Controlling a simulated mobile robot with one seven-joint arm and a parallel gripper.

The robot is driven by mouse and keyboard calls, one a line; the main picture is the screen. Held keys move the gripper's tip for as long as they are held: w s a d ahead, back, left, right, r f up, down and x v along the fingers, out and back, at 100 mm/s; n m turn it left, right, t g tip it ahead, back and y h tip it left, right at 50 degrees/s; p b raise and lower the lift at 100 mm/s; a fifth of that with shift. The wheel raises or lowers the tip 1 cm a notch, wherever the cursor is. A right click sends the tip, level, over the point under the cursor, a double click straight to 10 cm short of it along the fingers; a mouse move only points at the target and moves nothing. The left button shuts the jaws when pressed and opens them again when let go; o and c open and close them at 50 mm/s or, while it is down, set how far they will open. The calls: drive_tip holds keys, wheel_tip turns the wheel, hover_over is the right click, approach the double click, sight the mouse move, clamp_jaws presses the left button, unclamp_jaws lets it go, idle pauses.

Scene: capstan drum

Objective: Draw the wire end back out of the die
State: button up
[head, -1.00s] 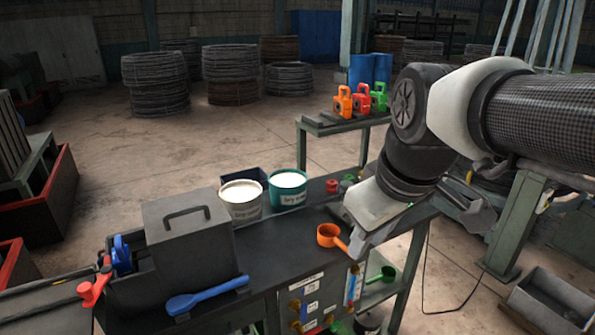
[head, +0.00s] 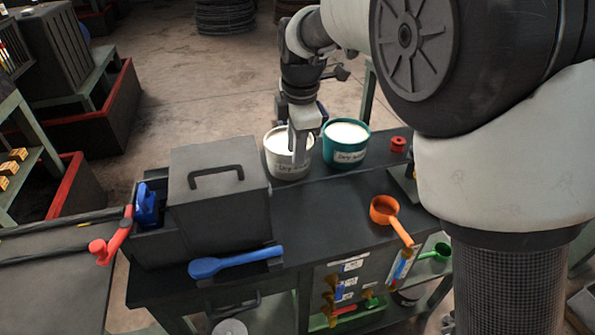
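I cannot make out a wire end or a die for certain in the head view. A grey box with a black-handled lid (head: 218,190) stands on the dark bench. A blue clamp-like part (head: 146,205) and a red lever (head: 112,243) are at its left end. My gripper (head: 299,155) points down in front of the white tub (head: 287,165), to the right of the grey box. Its fingers are small and seen edge-on, so their opening is unclear. I see nothing hanging from them.
A teal tub (head: 345,150) stands beside the white one. A blue scoop (head: 235,262) lies along the bench's front edge, and an orange scoop (head: 390,215) sits farther right. A small red part (head: 398,144) is at the back. The bench top between the scoops is clear.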

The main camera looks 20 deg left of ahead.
sight(294, 184)
drive_tip(key=f, duration=0.3)
drive_tip(key=w+f, duration=0.1)
drive_tip(key=f, duration=0.3)
drive_tip(key=w+a+f, duration=0.1)
drive_tip(key=f, duration=0.2)
drive_tip(key=shift+f, duration=0.4)
clamp_jaws()
idle(0.8)
